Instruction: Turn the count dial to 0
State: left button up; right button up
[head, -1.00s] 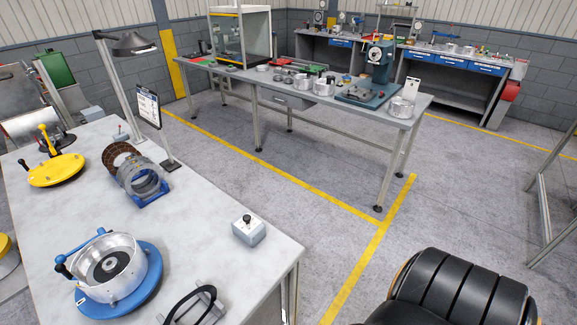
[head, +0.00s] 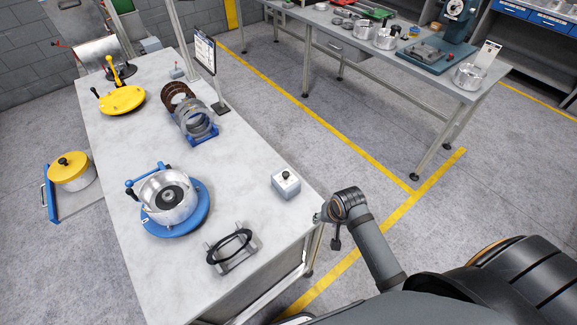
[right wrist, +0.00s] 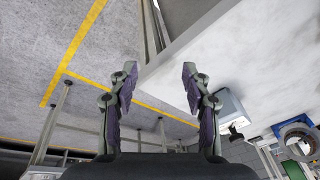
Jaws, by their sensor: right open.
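A small grey box with a black knob (head: 286,178) on top stands near the right edge of the light grey table (head: 235,210). I take this knob for the count dial; its marks are too small to read. My right gripper (head: 326,226) is just off that table edge, to the right of and a little below the box in the head view, apart from it. In the right wrist view the right gripper (right wrist: 160,85) is open and empty. The box (right wrist: 231,108) shows there beyond the right-hand finger, with its knob (right wrist: 235,132). My left gripper is not in view.
On the table are a blue round fixture (head: 185,225) with a metal drum, a black ring on a stand (head: 232,250), a rack of rings (head: 197,125), a yellow disc (head: 121,99) and a sign (head: 205,55). Another bench (head: 410,65) stands behind, across bare floor.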

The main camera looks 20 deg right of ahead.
jog(key=w+a+r+m+y, duration=0.2)
jog(key=w+r+m, duration=0.4)
jog(key=w+m, duration=0.35)
jog(key=m+g+y+p, duration=0.1)
jog(key=m+y+p, duration=0.1)
jog(key=m, duration=0.6)
send_near(286, 173)
jog(key=p+x, duration=0.1)
jog(key=x, duration=0.7)
jog(key=shift+f+p, duration=0.1)
jog(key=shift+p, duration=0.2)
jog(key=shift+c, duration=0.2)
grip_shut()
